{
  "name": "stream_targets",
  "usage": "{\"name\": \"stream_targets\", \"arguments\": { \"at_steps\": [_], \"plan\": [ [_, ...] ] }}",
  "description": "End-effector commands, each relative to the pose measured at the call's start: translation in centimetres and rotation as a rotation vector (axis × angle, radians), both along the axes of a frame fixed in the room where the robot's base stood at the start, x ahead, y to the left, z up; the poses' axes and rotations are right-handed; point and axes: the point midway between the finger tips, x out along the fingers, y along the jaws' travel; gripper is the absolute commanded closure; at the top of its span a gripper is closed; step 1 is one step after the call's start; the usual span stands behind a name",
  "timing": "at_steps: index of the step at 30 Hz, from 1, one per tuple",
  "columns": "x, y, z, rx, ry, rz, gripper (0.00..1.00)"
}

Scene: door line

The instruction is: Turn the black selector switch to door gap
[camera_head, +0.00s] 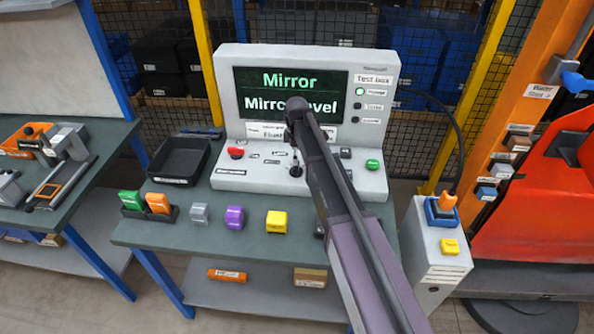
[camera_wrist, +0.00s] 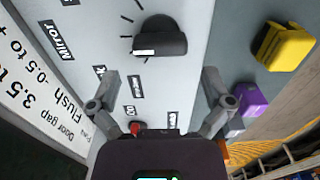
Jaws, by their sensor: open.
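The black selector switch (camera_wrist: 160,37) is a round knob with a raised bar and a white mark on the bar's left end in the wrist view. Small black labels surround it; one reads Mirror (camera_wrist: 58,40), and others are too small or angled to read surely. My gripper (camera_wrist: 160,78) is open, its two fingers spread wide and empty, apart from the knob, which lies beyond the gap between them. In the head view my arm crosses the grey test box (camera_head: 232,110) and hides part of its panel. The box's screen (camera_head: 262,92) reads Mirror and, partly covered, Mirror level.
A red button (camera_head: 236,152) and a green button (camera_head: 373,164) flank the panel. Yellow (camera_head: 277,221), purple (camera_head: 234,218) and grey (camera_head: 200,214) blocks stand along the bench front. A black tray (camera_head: 178,160) lies left. A printed sheet (camera_wrist: 40,95) lists Door gap and Flush values.

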Motion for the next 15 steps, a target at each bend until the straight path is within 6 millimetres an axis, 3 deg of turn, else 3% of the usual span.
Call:
{"name": "stream_targets", "arguments": {
  "at_steps": [15],
  "plan": [
    [0.0, 0.0, -4.2, 0.000, 0.000, 0.000, 0.00]
  ]
}}
